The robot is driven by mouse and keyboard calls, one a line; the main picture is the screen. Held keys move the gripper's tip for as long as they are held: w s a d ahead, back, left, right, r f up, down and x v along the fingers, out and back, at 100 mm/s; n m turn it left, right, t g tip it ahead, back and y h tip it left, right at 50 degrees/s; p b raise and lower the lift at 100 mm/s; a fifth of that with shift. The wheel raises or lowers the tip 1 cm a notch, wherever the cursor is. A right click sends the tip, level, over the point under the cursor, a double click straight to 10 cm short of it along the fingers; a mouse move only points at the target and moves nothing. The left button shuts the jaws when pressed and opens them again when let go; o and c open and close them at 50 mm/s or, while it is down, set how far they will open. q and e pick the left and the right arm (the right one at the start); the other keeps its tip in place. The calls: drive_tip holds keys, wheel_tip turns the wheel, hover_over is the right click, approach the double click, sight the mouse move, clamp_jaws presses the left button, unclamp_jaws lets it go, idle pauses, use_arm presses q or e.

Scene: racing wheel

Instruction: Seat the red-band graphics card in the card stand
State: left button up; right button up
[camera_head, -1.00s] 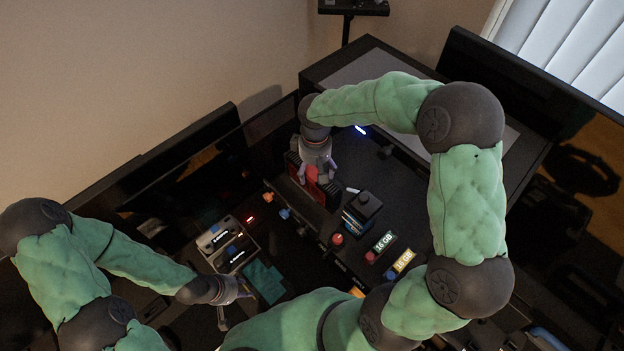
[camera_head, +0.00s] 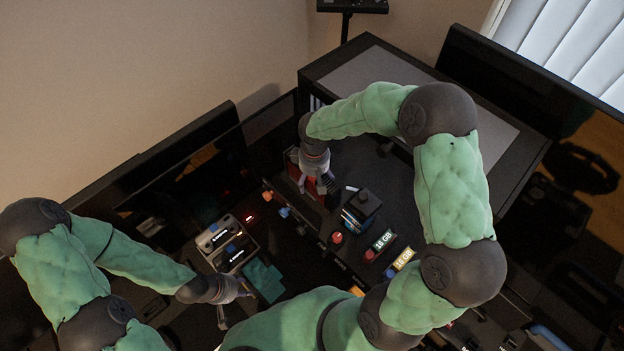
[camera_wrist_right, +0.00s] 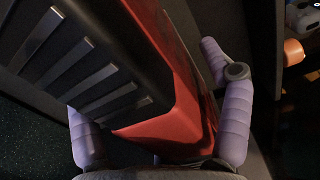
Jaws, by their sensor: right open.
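The red-band graphics card (camera_wrist_right: 172,118) fills the middle of the right wrist view, with a black body, silvery ribs and a red band along its near edge. My right gripper (camera_head: 315,188) is open, with its lilac fingers on either side of the card; the far part of one finger is hidden behind it. Whether the fingers touch the card is unclear. In the head view, red parts of the card (camera_head: 293,172) show beside the gripper, which covers most of it. I cannot make out the card stand for certain. My left gripper (camera_head: 236,303) is open and empty at the lower left.
A block with blue layers (camera_head: 357,212) and a red knob (camera_head: 337,238) stand to the right of the right gripper. A tray of small parts (camera_head: 227,243) and a teal pad (camera_head: 264,279) lie near my left gripper.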

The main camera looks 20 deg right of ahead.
drive_tip(key=shift+f+b, duration=0.25)
drive_tip(key=shift+b, duration=0.05)
idle(0.4)
clamp_jaws()
